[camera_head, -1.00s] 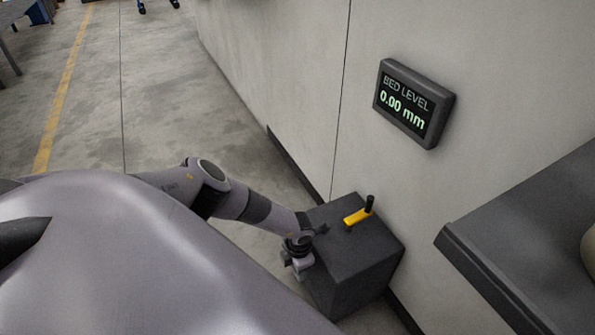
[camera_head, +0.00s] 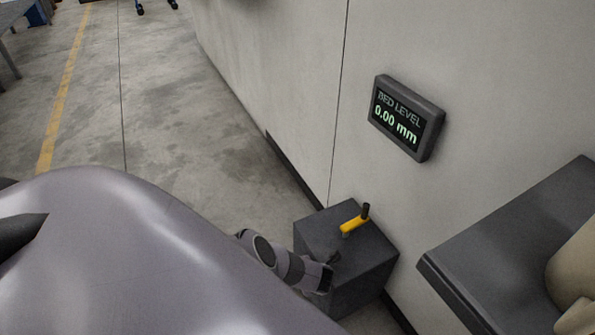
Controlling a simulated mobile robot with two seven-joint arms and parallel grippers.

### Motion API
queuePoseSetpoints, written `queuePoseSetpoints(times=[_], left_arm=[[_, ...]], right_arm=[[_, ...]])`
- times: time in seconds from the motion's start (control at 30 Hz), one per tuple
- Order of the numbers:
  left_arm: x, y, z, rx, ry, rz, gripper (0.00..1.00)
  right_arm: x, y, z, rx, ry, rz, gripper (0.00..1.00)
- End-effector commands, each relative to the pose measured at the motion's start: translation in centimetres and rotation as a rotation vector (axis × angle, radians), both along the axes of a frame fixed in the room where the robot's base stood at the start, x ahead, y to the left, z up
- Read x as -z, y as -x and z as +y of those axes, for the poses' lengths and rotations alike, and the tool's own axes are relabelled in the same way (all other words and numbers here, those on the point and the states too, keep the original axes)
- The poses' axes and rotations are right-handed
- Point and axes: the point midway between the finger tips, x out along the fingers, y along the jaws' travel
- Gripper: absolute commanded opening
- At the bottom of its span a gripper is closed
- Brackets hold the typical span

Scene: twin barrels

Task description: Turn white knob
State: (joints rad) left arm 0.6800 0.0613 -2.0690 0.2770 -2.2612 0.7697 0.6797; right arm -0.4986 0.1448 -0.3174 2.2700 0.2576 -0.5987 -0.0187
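No white knob shows in the head view. A dark grey box (camera_head: 372,258) stands on the floor against the wall. On its top is a yellow crank (camera_head: 353,225) with an upright black handle (camera_head: 366,211) at its far right end. My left arm comes in from the left, behind my large pale body shell, and its end is low at the box's near left side. The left gripper's fingers cannot be made out. The arm end is apart from the crank in the picture. My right gripper is not in view.
A wall display (camera_head: 407,118) reads "BED LEVEL 0.00 mm". A dark table-like surface (camera_head: 500,262) juts in at the right, with a beige rounded object (camera_head: 574,275) at the picture's edge. Open concrete floor (camera_head: 205,125) lies to the left of the wall.

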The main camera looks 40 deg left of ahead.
Motion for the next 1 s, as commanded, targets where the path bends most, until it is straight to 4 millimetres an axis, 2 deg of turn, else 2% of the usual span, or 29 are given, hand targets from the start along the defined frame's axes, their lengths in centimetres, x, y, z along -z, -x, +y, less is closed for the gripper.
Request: queuePoseSetpoints(times=[0.73, 0.77, 0.8, 0.83, 1.0], left_arm=[[0.07, 0.07, 0.07, -0.003, -0.036, -0.014, 0.16], [0.08, 0.06, 0.08, -0.003, -0.036, -0.014, 0.53], [0.08, 0.07, 0.07, -0.003, -0.036, -0.014, 0.66], [0.07, 0.07, 0.07, -0.003, -0.036, -0.014, 0.71], [0.07, 0.06, 0.03, -0.002, -0.036, -0.014, 0.71]], right_arm=[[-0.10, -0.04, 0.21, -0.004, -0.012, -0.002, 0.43], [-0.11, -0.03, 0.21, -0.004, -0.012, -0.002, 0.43], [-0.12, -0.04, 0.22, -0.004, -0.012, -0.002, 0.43], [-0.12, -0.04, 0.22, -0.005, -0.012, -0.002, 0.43], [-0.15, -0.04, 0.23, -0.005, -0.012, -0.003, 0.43]])
